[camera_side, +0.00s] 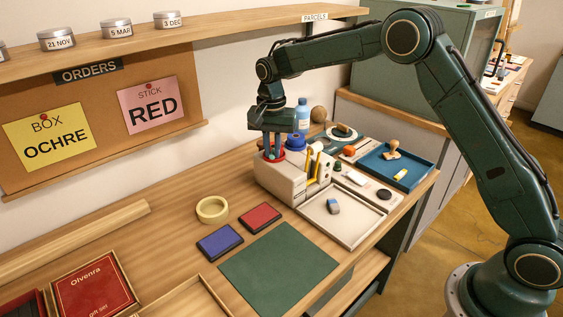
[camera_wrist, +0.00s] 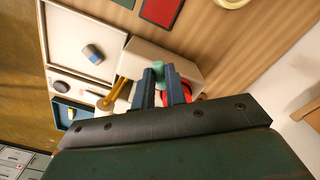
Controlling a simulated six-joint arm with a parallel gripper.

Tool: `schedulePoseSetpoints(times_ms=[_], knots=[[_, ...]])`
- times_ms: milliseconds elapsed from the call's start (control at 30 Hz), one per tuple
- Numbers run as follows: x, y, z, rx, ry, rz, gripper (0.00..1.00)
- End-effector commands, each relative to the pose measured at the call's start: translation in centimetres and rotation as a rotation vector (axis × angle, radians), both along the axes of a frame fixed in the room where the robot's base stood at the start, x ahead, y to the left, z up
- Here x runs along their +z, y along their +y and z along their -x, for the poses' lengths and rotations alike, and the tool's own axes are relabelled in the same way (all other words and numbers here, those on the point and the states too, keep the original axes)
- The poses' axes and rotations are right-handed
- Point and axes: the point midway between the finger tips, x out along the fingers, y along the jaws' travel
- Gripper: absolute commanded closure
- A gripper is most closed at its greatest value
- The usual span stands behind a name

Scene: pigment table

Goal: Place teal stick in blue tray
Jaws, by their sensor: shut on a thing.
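My gripper (camera_side: 272,150) points down over the cream holder block (camera_side: 285,180), at its red-rimmed opening (camera_side: 276,156). In the wrist view, the two fingers (camera_wrist: 160,80) are closed on the teal stick (camera_wrist: 159,69), with its light teal end showing between them. The stick is mostly hidden by the fingers, and I cannot tell whether it is clear of the holder. The blue tray (camera_side: 376,163) lies at the right of the table, apart from my gripper. It holds a wooden stamp (camera_side: 392,151) and a small yellow-and-white item (camera_side: 401,174).
Yellow sticks (camera_side: 309,162) stand in the holder's right part. A blue bottle (camera_side: 302,115) stands behind. A pale tray (camera_side: 340,222) with a blue-grey block (camera_side: 333,206) lies in front. Ink pads (camera_side: 260,217), a tape roll (camera_side: 212,210) and a green mat (camera_side: 278,262) lie nearer.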

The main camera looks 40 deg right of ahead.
Motion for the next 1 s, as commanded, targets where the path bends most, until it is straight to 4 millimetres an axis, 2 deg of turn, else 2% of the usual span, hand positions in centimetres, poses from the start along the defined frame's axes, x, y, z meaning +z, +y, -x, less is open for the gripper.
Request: schedulePoseSetpoints(times_ms=[267,367,467,667,1000], knots=[[2.6,-2.7,4.1,0.236,-0.002,-0.001,0.95],[3.4,-4.3,5.6,0.282,-0.002,0.001,0.95],[4.0,-6.8,6.8,0.253,-0.001,0.001,0.95],[4.5,-12.0,7.5,0.017,-0.001,0.001,0.95],[4.7,-20.9,8.1,-0.526,-0.001,0.001,0.95]])
